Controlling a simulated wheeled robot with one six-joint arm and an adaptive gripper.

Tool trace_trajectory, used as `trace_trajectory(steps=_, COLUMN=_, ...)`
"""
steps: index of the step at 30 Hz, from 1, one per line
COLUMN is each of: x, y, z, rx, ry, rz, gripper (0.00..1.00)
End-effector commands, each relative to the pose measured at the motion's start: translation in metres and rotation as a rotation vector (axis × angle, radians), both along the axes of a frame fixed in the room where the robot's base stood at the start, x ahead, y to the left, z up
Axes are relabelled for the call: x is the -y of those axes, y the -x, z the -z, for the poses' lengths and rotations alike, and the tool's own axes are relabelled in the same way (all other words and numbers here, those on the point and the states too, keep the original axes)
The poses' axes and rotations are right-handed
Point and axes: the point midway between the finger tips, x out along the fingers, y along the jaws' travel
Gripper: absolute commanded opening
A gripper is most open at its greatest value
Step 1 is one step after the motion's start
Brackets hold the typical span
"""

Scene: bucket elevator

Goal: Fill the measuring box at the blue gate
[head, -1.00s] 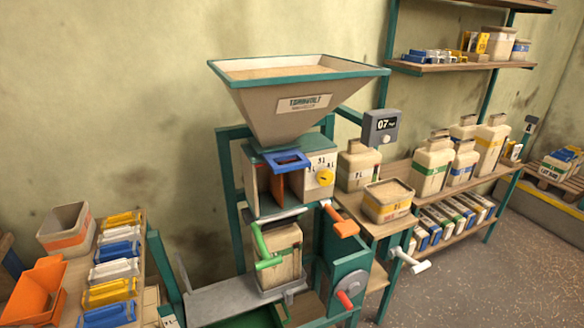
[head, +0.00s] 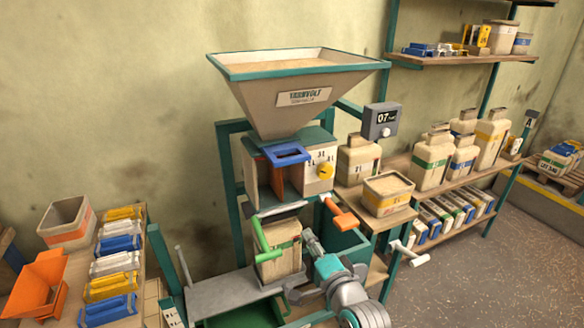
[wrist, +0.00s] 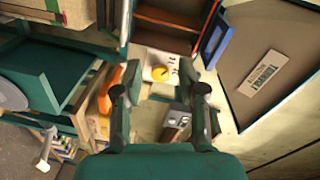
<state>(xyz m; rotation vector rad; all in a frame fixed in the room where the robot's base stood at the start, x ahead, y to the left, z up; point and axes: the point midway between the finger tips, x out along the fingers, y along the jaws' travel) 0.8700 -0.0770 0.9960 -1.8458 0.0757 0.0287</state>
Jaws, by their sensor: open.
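The blue gate (head: 287,154), a frame-like handle, sits under the hopper (head: 304,98) of grain. Below it is the open-fronted measuring box (head: 262,180) with a red-brown divider. Right of the box is a pale panel with a yellow knob (head: 326,172). In the wrist view the gate (wrist: 216,40) is at upper right, the knob (wrist: 160,72) straight ahead. My gripper (wrist: 165,97) is open, with nothing between its fingers, pointing toward the knob panel. In the head view my arm rises at lower right; its fingertips are hard to make out. The box's fill cannot be told.
An orange handle (head: 346,221) and a green handle (head: 262,238) stick out below the box. A green-banded container (head: 280,256) stands beneath, over a grey shelf (head: 225,293). A grain tub (head: 388,196) and several jugs crowd the right bench. Free floor lies at far right.

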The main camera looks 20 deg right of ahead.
Motion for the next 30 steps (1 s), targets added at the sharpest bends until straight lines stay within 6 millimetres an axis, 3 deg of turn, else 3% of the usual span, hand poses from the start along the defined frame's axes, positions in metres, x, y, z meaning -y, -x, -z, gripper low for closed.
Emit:
trace_trajectory(steps=1, x=0.005, y=-0.014, z=-0.019, rx=0.018, ry=-0.031, rz=-0.001, gripper=0.41)
trace_trajectory(steps=6, x=0.018, y=-0.050, z=-0.071, rx=0.046, ry=-0.152, rz=-0.012, gripper=0.41)
trace_trajectory(steps=13, x=0.028, y=-0.076, z=-0.120, rx=0.063, ry=-0.255, rz=-0.026, gripper=0.41)
trace_trajectory(steps=22, x=0.030, y=-0.094, z=-0.129, rx=0.064, ry=-0.278, rz=-0.030, gripper=0.41)
trace_trajectory(steps=30, x=0.030, y=-0.140, z=-0.129, rx=0.064, ry=-0.276, rz=-0.030, gripper=0.41)
